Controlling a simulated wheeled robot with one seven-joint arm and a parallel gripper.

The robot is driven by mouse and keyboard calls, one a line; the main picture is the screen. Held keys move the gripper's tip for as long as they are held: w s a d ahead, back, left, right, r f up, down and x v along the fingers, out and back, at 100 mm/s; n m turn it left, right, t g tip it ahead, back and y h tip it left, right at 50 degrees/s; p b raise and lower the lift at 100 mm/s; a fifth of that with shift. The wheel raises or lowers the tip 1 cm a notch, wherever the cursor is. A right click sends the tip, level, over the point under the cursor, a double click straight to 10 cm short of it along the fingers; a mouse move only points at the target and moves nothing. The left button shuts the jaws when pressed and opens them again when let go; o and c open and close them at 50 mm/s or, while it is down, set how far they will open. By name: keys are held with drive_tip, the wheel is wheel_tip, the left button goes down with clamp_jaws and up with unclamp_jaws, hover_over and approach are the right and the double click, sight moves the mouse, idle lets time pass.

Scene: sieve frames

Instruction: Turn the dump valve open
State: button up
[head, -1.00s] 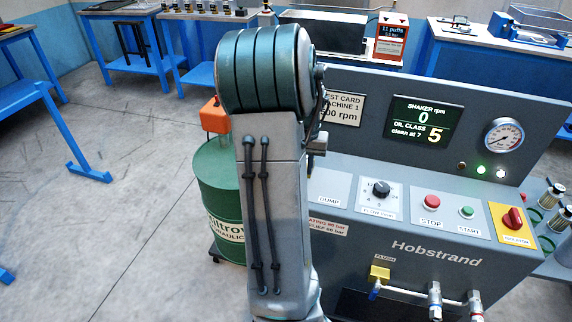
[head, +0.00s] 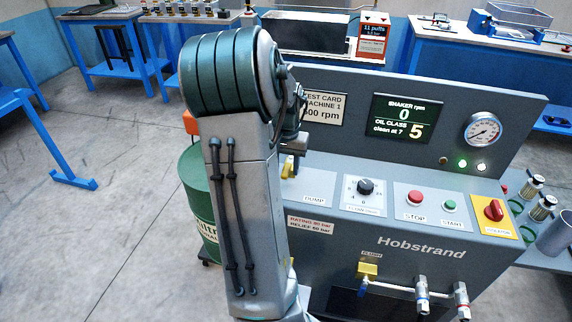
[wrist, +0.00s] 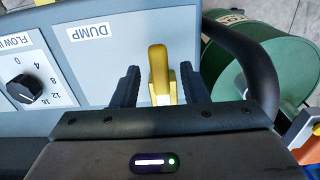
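The dump valve's yellow handle (wrist: 158,66) stands upright in the wrist view beside the DUMP label (wrist: 90,31). My gripper (wrist: 161,80) is open, with one dark finger on each side of the handle. A gap shows between the left finger and the handle; whether the right finger touches the yellow part I cannot tell. In the head view the handle (head: 288,167) shows just right of my arm, left of and behind the DUMP label (head: 314,200). My arm hides most of my gripper there.
The flow knob (head: 365,187), red stop button (head: 415,197), green start button (head: 450,205) and red isolator (head: 494,210) line the console to the right. A green drum (head: 196,190) stands left of the console. A dark curved pipe (wrist: 262,75) passes close to the right finger.

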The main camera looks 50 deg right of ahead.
wheel_tip(320, 180, up, 14)
idle(0.6)
drive_tip(key=shift+a+f, duration=0.1)
idle(0.4)
drive_tip(key=w+a+n+t, duration=0.1)
drive_tip(key=w+a+n, duration=0.3)
drive_tip(key=a, duration=0.8)
drive_tip(key=s+a+f+n, duration=0.1)
drive_tip(key=s+a+n, duration=0.1)
drive_tip(key=a, duration=0.6)
drive_tip(key=s+a+f+n+t+p, duration=0.1)
drive_tip(key=s+a+n, duration=0.2)
drive_tip(key=a, duration=0.6)
drive_tip(key=s+a+f+n, duration=0.2)
drive_tip(key=a+n, duration=0.2)
drive_tip(key=a, duration=0.4)
drive_tip(key=shift+s+a+t, duration=0.25)
drive_tip(key=shift+s+t, duration=0.15)
drive_tip(key=shift+d, duration=0.1)
